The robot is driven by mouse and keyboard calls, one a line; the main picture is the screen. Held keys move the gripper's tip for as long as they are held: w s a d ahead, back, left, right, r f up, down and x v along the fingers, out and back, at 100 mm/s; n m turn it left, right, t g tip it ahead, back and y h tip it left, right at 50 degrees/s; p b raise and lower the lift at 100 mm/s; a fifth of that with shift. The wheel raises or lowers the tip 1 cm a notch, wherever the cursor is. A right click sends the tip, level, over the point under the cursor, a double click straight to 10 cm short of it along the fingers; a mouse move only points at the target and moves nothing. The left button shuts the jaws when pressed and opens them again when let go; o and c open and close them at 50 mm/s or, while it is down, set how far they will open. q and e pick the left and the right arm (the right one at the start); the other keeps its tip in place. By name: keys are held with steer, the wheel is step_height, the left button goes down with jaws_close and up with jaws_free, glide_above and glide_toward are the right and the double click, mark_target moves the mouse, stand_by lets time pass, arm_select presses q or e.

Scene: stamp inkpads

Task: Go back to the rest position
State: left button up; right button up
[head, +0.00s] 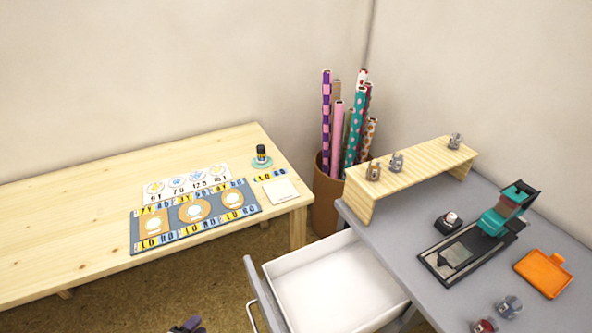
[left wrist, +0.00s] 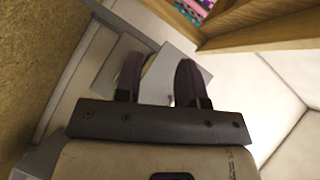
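My left gripper (head: 187,325) shows only as dark fingertips at the bottom edge of the head view, over the floor and left of the open drawer (head: 335,285). In the left wrist view, my left gripper (left wrist: 160,85) has its two dark fingers apart. A pale surface shows between and behind them, and I see nothing clearly held. The drawer is pulled out from the grey desk (head: 405,240), and its white inside looks empty. Its front panel with a metal handle (head: 251,310) faces left. My right gripper is in neither view.
A wooden table (head: 80,190) at left holds a grey stamp mat (head: 170,242), a white pad (head: 280,190) and a small dark bottle (head: 261,153). A brown bin (head: 326,210) with patterned rolls stands behind. The desk bears a wooden riser (head: 425,160), a stamping device (head: 470,250) and an orange inkpad (head: 543,273).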

arm_select(q)
step_height(320, 180, up, 9)
steer(key=s+a+n+g+y, duration=0.1)
steer(key=n+g+y, duration=0.3)
steer(key=n+y, duration=0.6)
steer(key=s+d+r+n+g+h+p, duration=0.25)
steer(key=s+d+r+p, duration=0.2)
steer(key=s+r, duration=0.4)
steer(key=s+d+r+n+g+h+p, duration=0.1)
steer(key=s+d+r+n+p, duration=0.2)
steer(key=s+r+p, duration=0.5)
steer(key=s+d+n+g+p, duration=0.1)
steer(key=s+d+g+p, duration=0.15)
steer(key=s, duration=0.95)
step_height(320, 180, up, 37)
steer(key=p, duration=3.6)
steer(key=shift+w+a+f+h+p, duration=0.15)
steer(key=shift+w+a+h+p, duration=0.2)
steer(key=shift+a, duration=0.1)
steer(key=shift+s, duration=0.15)
